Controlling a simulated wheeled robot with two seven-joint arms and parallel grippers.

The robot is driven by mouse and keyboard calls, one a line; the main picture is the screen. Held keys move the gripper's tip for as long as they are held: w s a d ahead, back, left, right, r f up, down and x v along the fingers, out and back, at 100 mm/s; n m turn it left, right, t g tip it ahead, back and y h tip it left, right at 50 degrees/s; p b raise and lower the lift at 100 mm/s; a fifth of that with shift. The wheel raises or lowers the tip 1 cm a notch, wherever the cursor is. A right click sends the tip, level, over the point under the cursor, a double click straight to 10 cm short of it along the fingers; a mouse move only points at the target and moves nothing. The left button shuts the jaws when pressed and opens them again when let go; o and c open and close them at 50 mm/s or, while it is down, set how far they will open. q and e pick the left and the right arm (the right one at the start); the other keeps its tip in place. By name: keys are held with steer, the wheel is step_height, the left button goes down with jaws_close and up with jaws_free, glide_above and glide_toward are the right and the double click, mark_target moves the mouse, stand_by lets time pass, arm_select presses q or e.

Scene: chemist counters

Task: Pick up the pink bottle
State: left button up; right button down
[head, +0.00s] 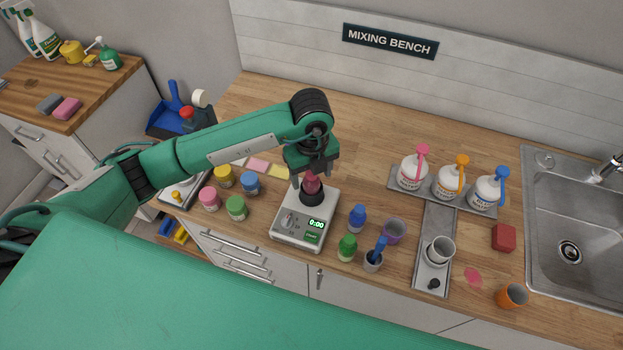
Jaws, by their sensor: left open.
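A dark pink bottle (312,184) stands upright on the white scale (287,231), its lower part in or on a black round base (312,198). The scale display reads 0:00. My left gripper (311,177) points down from above right over the bottle. Its jaws are open, with the bottle's top between or just below the fingertips; I cannot tell whether they touch it. The gripper hides part of the bottle's top. My right gripper is not in view.
Lidded jars, including a pink one (209,198), stand left. Pump bottles (448,184) stand on a grey tray. A sink (570,230) is at far right.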

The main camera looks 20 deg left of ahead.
arm_select(q)
steer(key=shift+f, duration=1.05)
steer(key=c, duration=1.1)
steer(key=shift+c, duration=0.5)
steer(key=shift+r, duration=0.15)
